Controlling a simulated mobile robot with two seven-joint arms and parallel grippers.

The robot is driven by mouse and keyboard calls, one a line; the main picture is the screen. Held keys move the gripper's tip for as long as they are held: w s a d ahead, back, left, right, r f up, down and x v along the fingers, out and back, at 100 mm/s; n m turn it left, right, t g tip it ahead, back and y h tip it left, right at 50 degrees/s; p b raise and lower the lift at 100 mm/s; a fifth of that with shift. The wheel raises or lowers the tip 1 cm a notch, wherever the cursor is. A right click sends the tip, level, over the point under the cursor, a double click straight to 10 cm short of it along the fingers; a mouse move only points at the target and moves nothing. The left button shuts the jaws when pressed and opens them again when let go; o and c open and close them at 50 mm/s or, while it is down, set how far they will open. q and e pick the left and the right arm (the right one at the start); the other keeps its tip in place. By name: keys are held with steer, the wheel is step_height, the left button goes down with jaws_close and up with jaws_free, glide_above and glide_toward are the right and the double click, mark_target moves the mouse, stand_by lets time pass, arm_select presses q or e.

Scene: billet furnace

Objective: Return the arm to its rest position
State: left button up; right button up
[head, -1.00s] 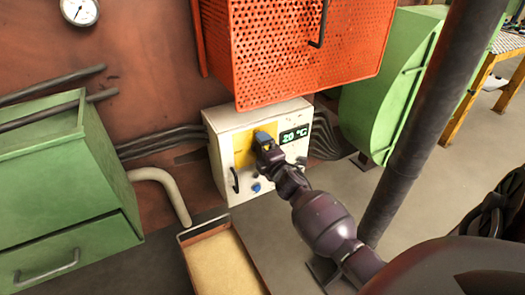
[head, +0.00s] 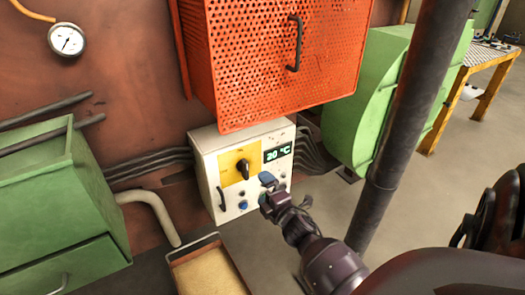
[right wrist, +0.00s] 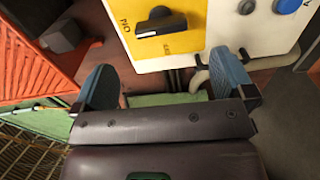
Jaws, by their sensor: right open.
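My right gripper (head: 268,188) is in front of the white control box, just below its display, and holds nothing. In the right wrist view its two blue-grey fingers (right wrist: 165,88) stand wide apart, with the box beyond them. The control box (head: 207,165) has a yellow plate with a black rotary knob (head: 243,168), which also shows in the right wrist view (right wrist: 160,22). The display (head: 277,152) reads 20 °C. My left gripper is not in view.
An orange perforated cage (head: 260,60) hangs above the box. A green cabinet (head: 60,220) is at left. A tray of tan material (head: 210,270) lies below. Open floor (head: 430,190) shows at right.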

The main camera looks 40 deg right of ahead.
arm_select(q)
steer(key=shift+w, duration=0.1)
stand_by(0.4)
arm_select(e)
steer(key=s+a+r+m+g+y+p, duration=0.1)
steer(key=s+a+m+p, duration=0.5)
steer(key=s, duration=0.9)
steer(key=s+a+r+m+g+y+p, duration=0.2)
steer(key=s+a+m+g+p, duration=0.3)
steer(key=s, duration=1)
steer(key=a+m+y, duration=0.1)
steer(key=a+m, duration=0.2)
steer(key=a, duration=0.1)
steer(key=shift+g+p, duration=0.3)
steer(key=shift+p, duration=0.05)
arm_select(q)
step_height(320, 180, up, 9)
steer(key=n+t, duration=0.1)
arm_select(e)
steer(key=shift+w, duration=0.1)
steer(key=shift+c, duration=0.5)
